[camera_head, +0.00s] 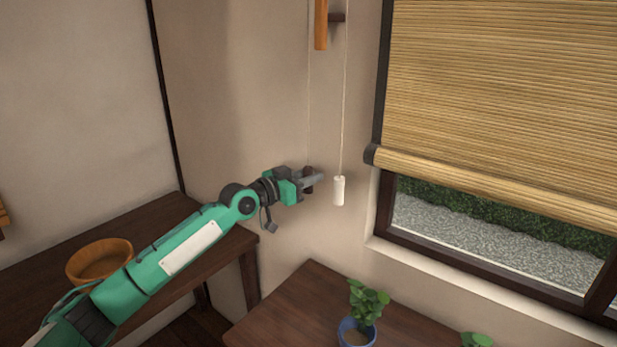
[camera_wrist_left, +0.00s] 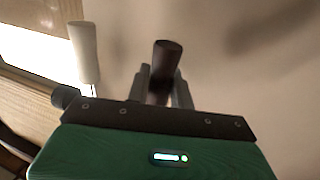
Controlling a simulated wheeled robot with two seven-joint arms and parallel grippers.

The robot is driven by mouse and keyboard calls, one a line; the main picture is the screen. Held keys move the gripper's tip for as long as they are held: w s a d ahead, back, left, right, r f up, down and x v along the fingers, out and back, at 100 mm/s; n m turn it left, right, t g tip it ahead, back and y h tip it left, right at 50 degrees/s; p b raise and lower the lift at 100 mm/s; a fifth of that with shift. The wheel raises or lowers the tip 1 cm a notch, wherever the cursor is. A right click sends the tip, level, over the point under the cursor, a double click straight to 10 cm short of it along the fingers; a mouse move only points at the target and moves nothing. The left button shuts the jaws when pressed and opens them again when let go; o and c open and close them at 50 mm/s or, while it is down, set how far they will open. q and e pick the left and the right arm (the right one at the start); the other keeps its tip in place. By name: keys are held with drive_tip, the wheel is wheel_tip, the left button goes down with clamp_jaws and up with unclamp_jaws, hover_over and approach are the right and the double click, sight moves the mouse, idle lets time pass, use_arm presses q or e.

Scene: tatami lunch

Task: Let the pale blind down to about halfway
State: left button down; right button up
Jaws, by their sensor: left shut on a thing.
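A straw-coloured slatted blind (camera_head: 490,85) hangs over the upper part of the window at the right in the head view. It is the only blind in view, its top is cut off, and bare glass shows below its bottom roll. Two thin cords hang on the wall left of it. One ends in a white pull (camera_head: 339,190), also in the wrist view (camera_wrist_left: 84,52). The other ends in a dark brown pull (camera_head: 308,172). My left gripper (camera_head: 310,181) is shut on this dark pull (camera_wrist_left: 166,58), with a finger on each side. The white pull hangs free beside it.
A potted plant (camera_head: 362,312) stands on the low dark table (camera_head: 290,305) below. A wooden bowl (camera_head: 98,262) sits on the left bench (camera_head: 160,215), close to my arm.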

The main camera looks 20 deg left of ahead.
use_arm(q)
drive_tip(key=c, duration=1.3)
unclamp_jaws()
drive_tip(key=shift+o, duration=0.2)
drive_tip(key=shift+s+a, duration=0.1)
drive_tip(key=b+v, duration=0.3)
drive_tip(key=v, duration=1)
drive_tip(key=shift+s, duration=0.3)
use_arm(e)
drive_tip(key=w+a+r, duration=0.2)
drive_tip(key=w+r, duration=0.2)
drive_tip(key=w, duration=0.2)
drive_tip(key=shift+w+r, duration=0.15)
drive_tip(key=shift+r, duration=0.1)
use_arm(q)
drive_tip(key=shift+a, duration=0.1)
use_arm(e)
drive_tip(key=shift+a, duration=0.1)
